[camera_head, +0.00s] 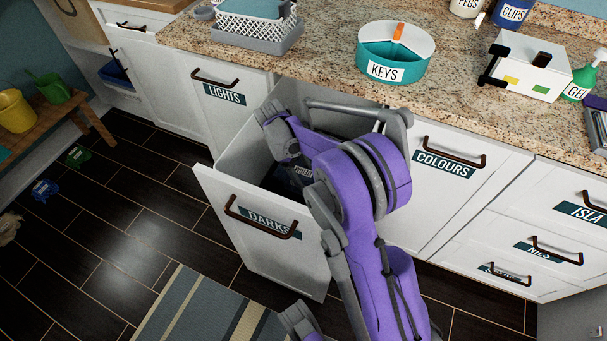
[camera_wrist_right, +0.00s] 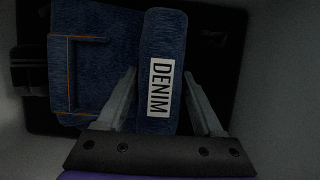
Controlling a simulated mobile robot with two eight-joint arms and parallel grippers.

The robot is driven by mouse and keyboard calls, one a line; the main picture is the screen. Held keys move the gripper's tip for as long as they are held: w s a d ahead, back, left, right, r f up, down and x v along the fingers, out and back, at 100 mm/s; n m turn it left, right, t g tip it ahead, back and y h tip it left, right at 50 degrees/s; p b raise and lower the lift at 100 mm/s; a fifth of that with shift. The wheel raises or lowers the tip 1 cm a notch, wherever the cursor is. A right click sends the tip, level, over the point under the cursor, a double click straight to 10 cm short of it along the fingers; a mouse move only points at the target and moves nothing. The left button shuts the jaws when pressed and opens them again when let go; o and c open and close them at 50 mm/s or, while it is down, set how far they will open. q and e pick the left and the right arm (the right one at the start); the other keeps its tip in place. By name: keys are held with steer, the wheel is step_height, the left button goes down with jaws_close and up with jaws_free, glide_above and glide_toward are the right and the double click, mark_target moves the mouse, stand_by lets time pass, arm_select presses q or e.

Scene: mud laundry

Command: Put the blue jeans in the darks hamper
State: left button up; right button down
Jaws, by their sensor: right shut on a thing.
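The darks hamper (camera_head: 225,205) is a white pull-out drawer with a "DARKS" label, standing open below the counter. My right arm reaches down into it. In the right wrist view, the folded blue jeans (camera_wrist_right: 95,65) with orange stitching and a white "DENIM" label lie inside pale walls over a dark bottom. My right gripper (camera_wrist_right: 165,78) has its two fingers on either side of the labelled fold and is shut on it. In the head view the arm hides most of the jeans and the fingers. I cannot tell whether the jeans rest on the bottom.
Closed fronts labelled "LIGHTS" (camera_head: 223,95) and "COLOURS" (camera_head: 445,170) flank the open hamper. The granite counter (camera_head: 320,60) above holds a teal "KEYS" tray (camera_head: 410,68) and a white basket (camera_head: 258,25). A striped rug (camera_head: 205,312) lies on the dark floor.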

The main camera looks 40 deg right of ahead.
steer(key=shift+f, duration=0.2)
steer(key=shift+c, duration=0.2)
jaws_free()
steer(key=shift+w+r, duration=0.1)
steer(key=shift+r, duration=0.45)
steer(key=p+v, duration=0.2)
steer(key=v, duration=0.9)
steer(key=shift+w+r, duration=0.1)
steer(key=shift+r, duration=0.1)
